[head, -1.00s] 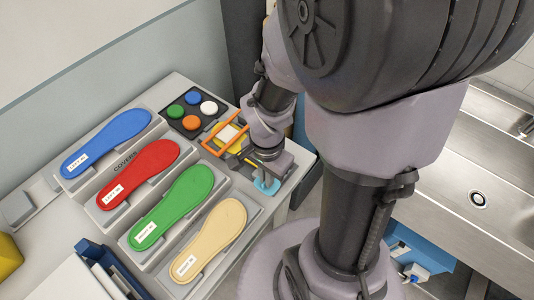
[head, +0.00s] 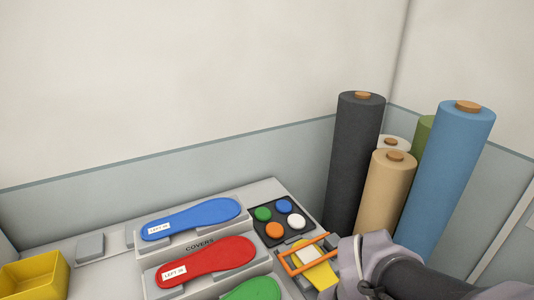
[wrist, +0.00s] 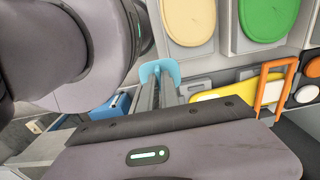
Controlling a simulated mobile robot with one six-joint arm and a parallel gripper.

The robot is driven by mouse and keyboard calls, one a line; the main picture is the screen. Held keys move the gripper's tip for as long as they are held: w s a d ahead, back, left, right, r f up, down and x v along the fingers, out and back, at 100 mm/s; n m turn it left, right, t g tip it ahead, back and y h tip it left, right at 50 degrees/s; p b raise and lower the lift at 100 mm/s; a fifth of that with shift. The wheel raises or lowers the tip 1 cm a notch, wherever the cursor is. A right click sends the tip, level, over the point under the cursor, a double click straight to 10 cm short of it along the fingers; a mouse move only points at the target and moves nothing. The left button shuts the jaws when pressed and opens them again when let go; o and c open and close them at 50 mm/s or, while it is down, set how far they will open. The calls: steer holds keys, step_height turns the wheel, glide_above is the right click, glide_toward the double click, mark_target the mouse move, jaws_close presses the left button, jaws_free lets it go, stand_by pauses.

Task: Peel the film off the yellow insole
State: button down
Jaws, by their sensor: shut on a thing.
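My gripper (wrist: 161,92) is shut on a thin light-blue piece (wrist: 160,69), which curves around the fingertips in the wrist view. I cannot tell whether this piece is the film. A bright yellow object (wrist: 238,90) with a pale patch lies to the right, partly behind an orange frame (wrist: 276,80). In the head view the yellow object (head: 322,277) lies under the orange frame (head: 306,253). Its full shape is hidden, so I cannot tell if it is the yellow insole. My jaws are out of the head view; only part of my arm shows, lower right.
Blue (head: 190,218) and red (head: 205,260) insoles lie in the stepped rack, with green (wrist: 268,15) and cream (wrist: 188,20) ones beyond. A black tray of coloured discs (head: 280,218) sits behind. Tall rolls (head: 447,165) stand at the right. A yellow bin (head: 35,277) is far left.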

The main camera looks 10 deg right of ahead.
steer(key=shift+r+p, duration=1.35)
steer(key=shift+r, duration=0.25)
steer(key=shift+a, duration=0.15)
